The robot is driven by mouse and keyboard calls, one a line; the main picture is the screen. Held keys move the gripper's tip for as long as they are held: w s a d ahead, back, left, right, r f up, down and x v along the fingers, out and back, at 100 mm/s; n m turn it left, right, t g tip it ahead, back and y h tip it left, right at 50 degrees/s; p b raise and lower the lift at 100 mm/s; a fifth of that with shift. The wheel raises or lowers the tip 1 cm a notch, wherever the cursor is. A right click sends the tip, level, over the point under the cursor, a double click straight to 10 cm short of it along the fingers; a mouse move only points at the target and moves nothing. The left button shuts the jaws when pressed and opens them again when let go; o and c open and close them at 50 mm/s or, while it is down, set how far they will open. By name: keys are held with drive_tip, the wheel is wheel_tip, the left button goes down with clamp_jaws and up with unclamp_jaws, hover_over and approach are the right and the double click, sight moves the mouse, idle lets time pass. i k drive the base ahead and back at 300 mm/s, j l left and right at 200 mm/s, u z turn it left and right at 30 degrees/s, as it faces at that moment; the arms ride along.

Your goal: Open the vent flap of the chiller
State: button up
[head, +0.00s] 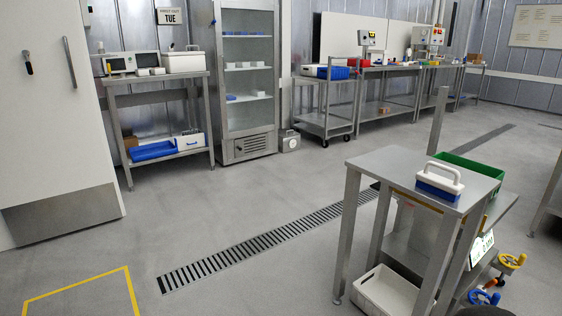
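The chiller (247,75) is a tall grey cabinet with a glass front, standing against the back wall left of centre. A few small white and blue items sit on its shelves. A slatted vent panel (249,146) is set low in its base; it looks flush with the front, but it is too small to tell for sure whether its flap is shut. My gripper is not in view, and nothing touches the chiller's front.
A steel bench (160,78) stands left of the chiller, and a small grey box (288,141) on the floor at its right. A floor drain (262,238) crosses the open floor. A steel table (408,174) stands at front right. A white door panel (50,110) is at left.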

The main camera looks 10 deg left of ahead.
sight(256, 144)
drive_tip(key=i+j+u, duration=0.4)
drive_tip(key=i+u, duration=0.45)
drive_tip(key=i, duration=0.15)
drive_tip(key=i+u, duration=0.4)
drive_tip(key=i, duration=0.15)
drive_tip(key=i+l+z, duration=0.2)
drive_tip(key=i, duration=0.3)
drive_tip(key=i+z, duration=0.25)
drive_tip(key=i, duration=0.2)
drive_tip(key=i+j+z, duration=0.2)
drive_tip(key=i, duration=0.3)
drive_tip(key=i+j+z, duration=0.1)
drive_tip(key=i+z, duration=0.15)
drive_tip(key=i, duration=0.2)
drive_tip(key=i+j+z, duration=0.2)
drive_tip(key=i, duration=0.3)
drive_tip(key=i+z, duration=0.2)
drive_tip(key=i, duration=0.8)
drive_tip(key=i+z, duration=0.25)
drive_tip(key=i, duration=0.8)
